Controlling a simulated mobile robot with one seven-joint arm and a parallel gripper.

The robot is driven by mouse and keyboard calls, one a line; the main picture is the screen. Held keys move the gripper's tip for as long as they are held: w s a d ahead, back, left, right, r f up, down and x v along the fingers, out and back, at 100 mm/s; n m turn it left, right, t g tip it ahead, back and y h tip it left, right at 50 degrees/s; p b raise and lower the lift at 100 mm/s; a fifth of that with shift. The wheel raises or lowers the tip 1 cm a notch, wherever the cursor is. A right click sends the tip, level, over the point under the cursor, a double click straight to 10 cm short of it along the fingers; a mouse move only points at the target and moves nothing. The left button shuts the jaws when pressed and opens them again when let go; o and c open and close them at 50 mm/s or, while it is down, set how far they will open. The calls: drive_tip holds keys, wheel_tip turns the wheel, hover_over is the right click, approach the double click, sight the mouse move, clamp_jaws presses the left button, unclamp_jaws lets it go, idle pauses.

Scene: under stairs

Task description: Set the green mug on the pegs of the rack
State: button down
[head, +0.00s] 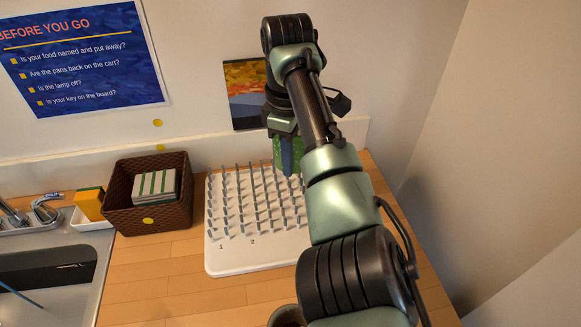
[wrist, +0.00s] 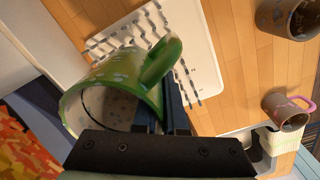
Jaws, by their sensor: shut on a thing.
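The green mug (head: 278,148) is held over the back right part of the rack, mostly hidden behind my gripper in the head view. In the wrist view the green mug (wrist: 115,85) shows its open mouth to the lower left and its handle at the upper right. My gripper (head: 287,165) is shut on it; in the wrist view the dark fingers (wrist: 172,105) are at the mug's wall beside the handle. The rack (head: 258,262) is a white board with rows of upright grey pegs. Whether the mug touches the pegs cannot be told.
A brown basket (head: 148,222) with striped items stands left of the rack, near the sink (head: 55,255). A dark mug (wrist: 285,18) and a mug with a pink handle (wrist: 287,112) stand on the wooden counter (head: 155,280). The wall is close behind the rack.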

hover_over(290, 206)
wheel_tip(290, 206, down, 4)
drive_tip(key=shift+f+p, duration=0.25)
drive_tip(key=shift+p, duration=0.1)
drive_tip(key=shift+f+p, duration=0.3)
drive_tip(key=shift+f, duration=2.3)
drive_tip(key=shift+f, duration=0.15)
drive_tip(key=c, duration=1)
unclamp_jaws()
wheel_tip(290, 206, up, 12)
drive_tip(key=shift+s+a+r+b, duration=0.1)
drive_tip(key=shift+a+r+b, duration=0.05)
drive_tip(key=shift+b, duration=0.75)
